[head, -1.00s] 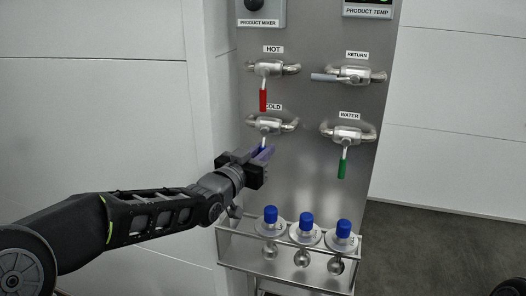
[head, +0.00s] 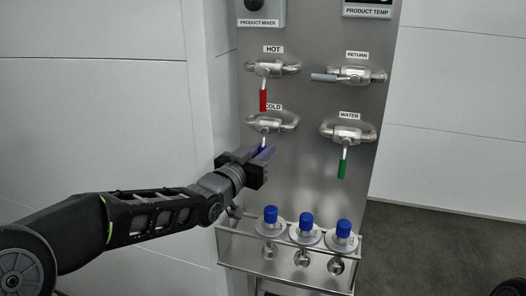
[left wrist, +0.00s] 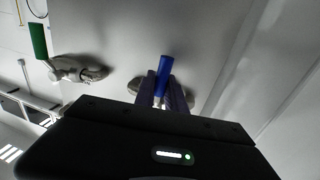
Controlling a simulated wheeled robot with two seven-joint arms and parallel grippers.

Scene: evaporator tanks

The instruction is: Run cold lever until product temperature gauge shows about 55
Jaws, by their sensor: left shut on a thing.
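The cold lever (left wrist: 164,68) has a blue handle, seen between the fingers in the left wrist view. Its valve (head: 268,125) sits under the COLD label in the head view, and the lever hangs down from it. My left gripper (head: 265,152) is shut on the blue handle; its fingers also show in the left wrist view (left wrist: 163,92). The fingers and black gripper body hide most of the handle in the head view. The product temperature gauge (head: 368,2) is cut off at the top edge, so its reading cannot be seen. My right gripper is not in view.
A red HOT lever (head: 263,100) hangs down just above. The grey RETURN lever (head: 323,78) points left, and the green WATER lever (head: 342,169) hangs down. A metal rack (head: 235,242) with blue-capped bottles (head: 306,220) stands below the gripper.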

